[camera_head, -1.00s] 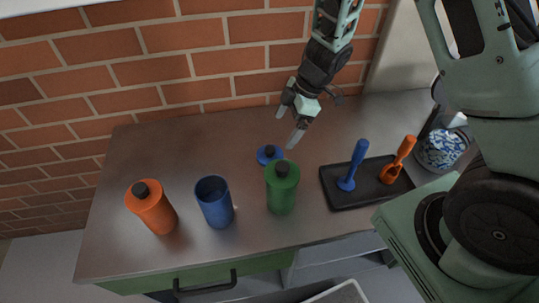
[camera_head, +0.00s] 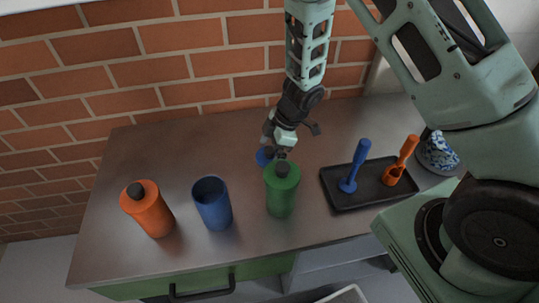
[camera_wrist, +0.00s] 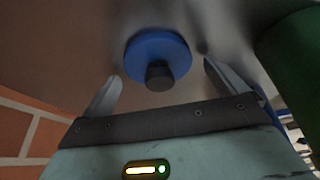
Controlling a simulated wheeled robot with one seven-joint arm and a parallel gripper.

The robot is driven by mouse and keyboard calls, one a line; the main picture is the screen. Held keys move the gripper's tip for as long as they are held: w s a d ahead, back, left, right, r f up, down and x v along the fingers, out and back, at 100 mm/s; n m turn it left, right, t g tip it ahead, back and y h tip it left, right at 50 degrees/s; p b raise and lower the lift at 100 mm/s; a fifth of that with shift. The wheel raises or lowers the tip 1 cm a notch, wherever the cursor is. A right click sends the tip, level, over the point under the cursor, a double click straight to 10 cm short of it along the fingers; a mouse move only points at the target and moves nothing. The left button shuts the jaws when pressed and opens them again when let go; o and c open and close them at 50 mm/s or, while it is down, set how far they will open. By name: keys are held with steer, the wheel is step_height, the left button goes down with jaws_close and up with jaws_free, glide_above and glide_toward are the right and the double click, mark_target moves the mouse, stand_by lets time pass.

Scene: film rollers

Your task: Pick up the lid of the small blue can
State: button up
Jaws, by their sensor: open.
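The blue lid (camera_wrist: 150,48) with its dark knob (camera_wrist: 159,76) lies on the counter; in the head view (camera_head: 263,157) it is partly hidden by my gripper. My gripper (camera_head: 272,152) is low over the lid, behind the green can. In the wrist view my gripper (camera_wrist: 160,85) is open, with one finger on each side of the lid's knob and nothing held. The small blue can (camera_head: 213,205) stands open at the front of the counter, left of the green can.
The green can (camera_head: 282,190) stands close in front of my gripper, and its side fills the right of the wrist view. An orange can (camera_head: 148,211) is at the left. A black tray (camera_head: 345,202) holds a blue and an orange tool. A patterned pot (camera_head: 437,155) is at the right.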

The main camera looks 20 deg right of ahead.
steer(key=c, duration=1)
steer(key=shift+o, duration=0.2)
steer(key=shift+r, duration=0.1)
